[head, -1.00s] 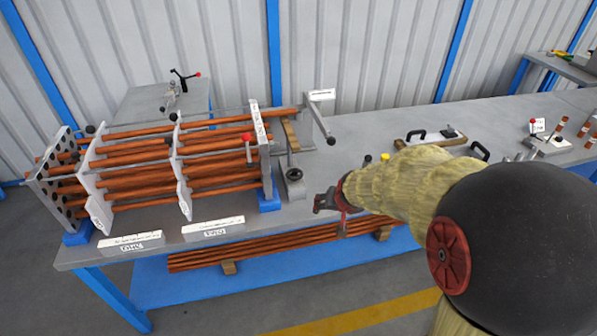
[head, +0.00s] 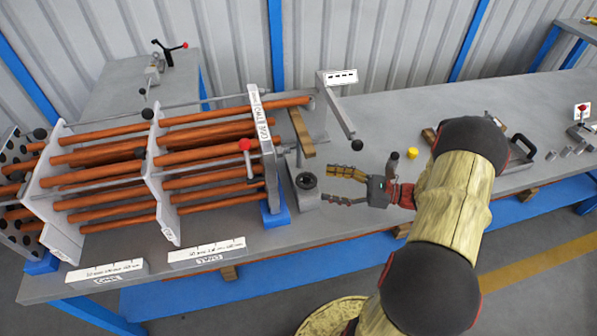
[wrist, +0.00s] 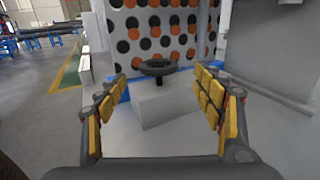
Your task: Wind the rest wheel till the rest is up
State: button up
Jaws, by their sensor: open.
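The rest wheel, a small black handwheel (head: 307,181), sits on a grey block (head: 306,198) on the bench, just right of the end plate. It also shows in the wrist view as a black ring (wrist: 158,68) on a short stem above its pale block (wrist: 166,103). My gripper (head: 335,186) is open, its fingers pointing left at the wheel. In the wrist view the yellow-padded fingers (wrist: 168,92) stand on either side of the wheel and block, apart from them. The wooden rest bar (head: 301,132) lies behind the wheel, near the tube ends.
The tube bundle (head: 205,165) in its plates stands on the left. A crank arm (head: 341,115) overhangs behind the wheel. A yellow cap (head: 412,154) and a black-handled fixture (head: 522,152) are to the right. Labelled white blocks (head: 207,252) line the front edge.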

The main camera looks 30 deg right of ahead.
aim_at(307, 179)
jog(key=b+x, duration=0.2)
jog(key=x, duration=0.5)
jog(key=shift+a+b, duration=0.2)
jog(key=shift+b, duration=0.1)
jog(key=shift+c, duration=0.2)
jog(key=c, duration=1.1)
jog(key=shift+c, duration=0.3)
